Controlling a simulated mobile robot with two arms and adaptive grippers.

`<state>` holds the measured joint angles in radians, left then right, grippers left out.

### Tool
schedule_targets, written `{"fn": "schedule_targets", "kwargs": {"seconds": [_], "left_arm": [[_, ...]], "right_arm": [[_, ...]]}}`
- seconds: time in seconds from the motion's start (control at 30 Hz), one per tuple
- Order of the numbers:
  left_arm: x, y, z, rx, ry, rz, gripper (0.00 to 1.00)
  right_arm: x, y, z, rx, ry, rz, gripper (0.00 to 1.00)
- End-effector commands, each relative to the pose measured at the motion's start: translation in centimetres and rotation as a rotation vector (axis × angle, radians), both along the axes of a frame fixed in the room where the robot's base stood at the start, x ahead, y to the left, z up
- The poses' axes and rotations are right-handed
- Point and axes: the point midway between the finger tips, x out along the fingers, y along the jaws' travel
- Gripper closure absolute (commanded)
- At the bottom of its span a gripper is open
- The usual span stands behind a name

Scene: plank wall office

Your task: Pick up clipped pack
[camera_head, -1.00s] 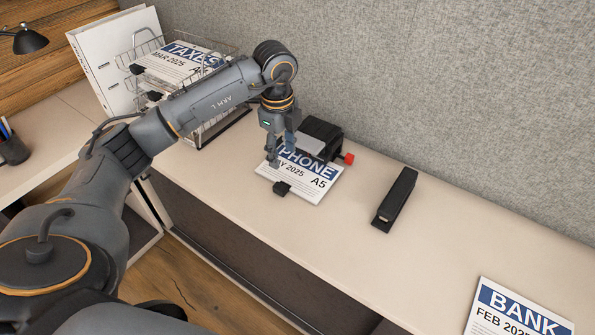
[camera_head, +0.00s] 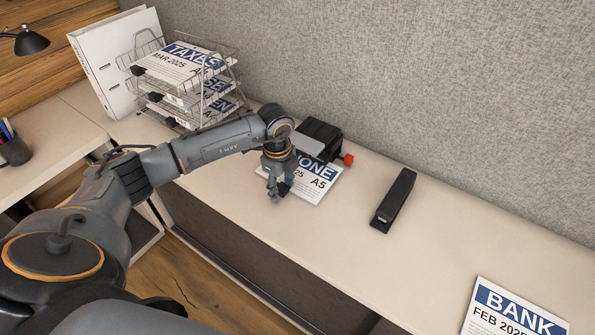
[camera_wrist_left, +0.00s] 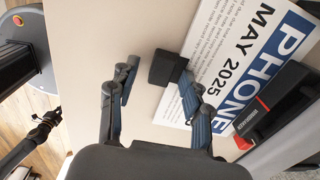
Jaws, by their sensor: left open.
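The clipped pack (camera_head: 318,186) is a white sheet stack with a blue PHONE band, lying flat on the desk. In the left wrist view the pack (camera_wrist_left: 228,45) shows at the right, with its black clip (camera_wrist_left: 167,68) on the edge towards my gripper. My left gripper (camera_head: 277,194) is low at the pack's near left side and hides part of it in the head view. Its fingers are open, with the clip between and just ahead of the fingertips in the wrist view. I cannot tell whether they touch it.
A black device (camera_head: 318,139) with a red knob stands against the pack's far edge. A black stapler (camera_head: 394,200) lies to the right, and a BANK sheet (camera_head: 508,318) farther right. A wire tray rack (camera_head: 238,70) with papers stands behind my arm. The desk between stapler and BANK sheet is clear.

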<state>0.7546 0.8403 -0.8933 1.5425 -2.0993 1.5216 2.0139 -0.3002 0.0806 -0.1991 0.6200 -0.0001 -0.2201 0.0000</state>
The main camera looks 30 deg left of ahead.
Motion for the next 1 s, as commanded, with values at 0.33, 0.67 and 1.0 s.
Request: {"fn": "schedule_targets", "kwargs": {"seconds": [0.33, 0.67, 1.0], "left_arm": [[0.01, -0.01, 0.02, 0.000, 0.000, 0.000, 0.88], [0.00, -0.01, 0.02, -0.001, 0.000, 0.000, 1.00], [0.10, 0.57, 0.15, 0.000, 0.001, 0.001, 1.00]], "right_arm": [[0.01, -0.03, -0.02, 0.000, 0.000, 0.000, 1.00], [0.01, -0.01, -0.02, 0.000, 0.000, 0.001, 1.00], [0.02, 0.06, -0.03, 0.001, 0.000, 0.001, 1.00]]}}
